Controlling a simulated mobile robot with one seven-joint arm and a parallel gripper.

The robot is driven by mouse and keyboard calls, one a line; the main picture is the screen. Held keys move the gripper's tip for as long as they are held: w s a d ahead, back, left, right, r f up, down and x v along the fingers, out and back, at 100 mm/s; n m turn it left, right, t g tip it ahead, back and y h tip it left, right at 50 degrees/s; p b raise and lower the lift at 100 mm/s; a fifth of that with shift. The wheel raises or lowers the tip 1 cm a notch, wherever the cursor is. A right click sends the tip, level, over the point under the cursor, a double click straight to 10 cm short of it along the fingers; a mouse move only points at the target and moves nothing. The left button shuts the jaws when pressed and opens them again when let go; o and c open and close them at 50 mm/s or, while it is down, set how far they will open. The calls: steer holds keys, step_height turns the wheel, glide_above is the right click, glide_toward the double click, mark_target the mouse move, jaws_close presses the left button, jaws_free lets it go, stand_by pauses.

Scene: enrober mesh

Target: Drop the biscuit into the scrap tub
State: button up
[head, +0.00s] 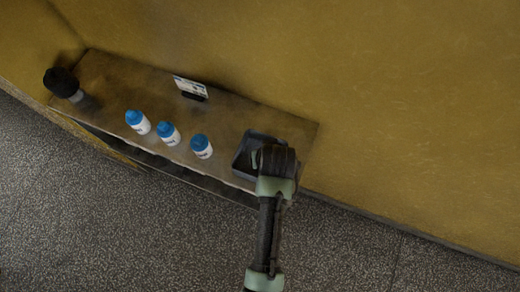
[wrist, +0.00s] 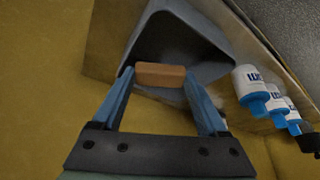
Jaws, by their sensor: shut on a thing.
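The biscuit (wrist: 160,75) is a small orange-brown block in the wrist view. My gripper (wrist: 158,78) is shut on it, with one blue finger at each end. The scrap tub, a dark grey open bin (wrist: 205,70), lies beyond the biscuit in the wrist view, and the biscuit overlaps its opening and near rim. In the head view the tub (head: 240,162) stands at the right end of the bench, partly hidden by my arm. My gripper is over or beside the tub there; its fingers and the biscuit are hidden. I cannot tell the biscuit's height above the tub.
Several white bottles with blue caps (head: 168,134) stand left of the tub on the brown bench (head: 225,112). A small card on a stand (head: 190,87) is behind them. A dark-topped object (head: 62,84) is at the far left. A yellow wall (head: 400,110) rises behind.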

steer(key=o, duration=0.9)
steer(key=b+v, duration=0.1)
steer(key=v, duration=1.2)
steer(key=shift+b, duration=0.35)
